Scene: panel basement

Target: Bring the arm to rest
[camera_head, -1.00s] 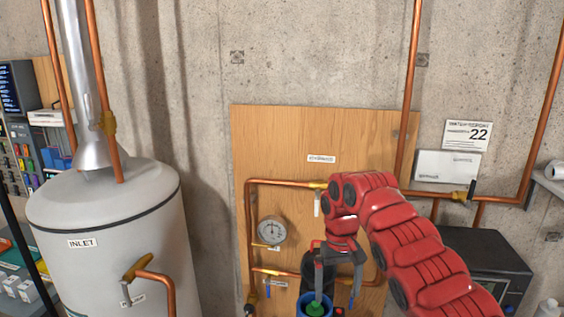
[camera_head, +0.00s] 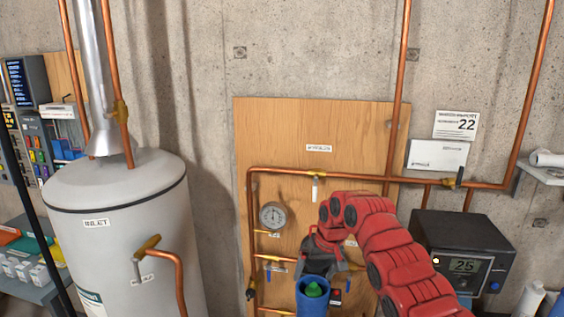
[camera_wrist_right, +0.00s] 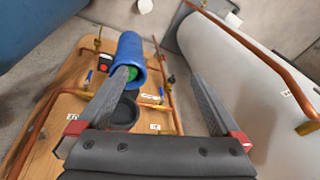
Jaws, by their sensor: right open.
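My right arm (camera_head: 395,255) is red and reaches in from the lower right. My right gripper (camera_head: 322,262) hangs in front of the wooden panel, just above and behind a blue cylinder (camera_head: 312,299) with a green top. In the right wrist view its two grey fingers (camera_wrist_right: 162,80) are spread apart with nothing gripped between them. There the blue cylinder (camera_wrist_right: 130,50) shows beyond the left finger, which overlaps its lower part; whether they touch I cannot tell. My left gripper is not in view.
The wooden panel (camera_head: 350,130) carries copper pipes (camera_head: 300,170), a round gauge (camera_head: 273,215) and valves. A large white tank (camera_head: 120,230) stands at left. A dark box (camera_head: 462,255) with a lit display stands right of the arm. Open room lies between tank and panel.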

